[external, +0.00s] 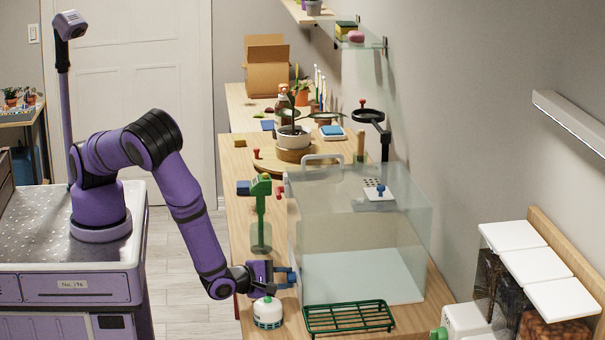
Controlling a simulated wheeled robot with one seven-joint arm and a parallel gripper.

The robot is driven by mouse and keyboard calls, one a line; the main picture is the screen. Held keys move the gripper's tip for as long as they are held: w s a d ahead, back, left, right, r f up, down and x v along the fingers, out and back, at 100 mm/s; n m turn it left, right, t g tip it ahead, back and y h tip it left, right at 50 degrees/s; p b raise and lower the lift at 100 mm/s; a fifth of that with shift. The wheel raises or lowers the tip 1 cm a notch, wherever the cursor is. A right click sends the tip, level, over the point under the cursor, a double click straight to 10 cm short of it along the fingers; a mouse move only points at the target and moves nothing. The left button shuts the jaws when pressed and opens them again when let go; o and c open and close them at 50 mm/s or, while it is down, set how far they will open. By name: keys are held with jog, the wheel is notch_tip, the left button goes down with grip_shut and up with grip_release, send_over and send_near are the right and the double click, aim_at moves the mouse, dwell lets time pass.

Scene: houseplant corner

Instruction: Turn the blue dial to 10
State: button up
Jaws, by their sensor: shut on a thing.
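My gripper (283,277) reaches in low against the left face of the clear glass tank (415,225). It is shut on a small blue part there, which I take to be the blue dial (292,277). The fingers and the wrist cover much of the dial. Its numbers and pointer are too small to read, so I cannot tell its setting.
A white round container (267,314) with a green top stands just below my wrist. A green wire rack (349,317) lies in front of the tank. A green stand (261,205) with blue and red ends rises behind my gripper. White-lidded bins (513,236) are at right.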

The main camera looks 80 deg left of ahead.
jog(key=o, duration=0.9)
jog(key=v, duration=1)
jog(key=shift+s+d+r, duration=0.1)
jog(key=shift+s+d, duration=0.1)
jog(key=shift+s, duration=0.15)
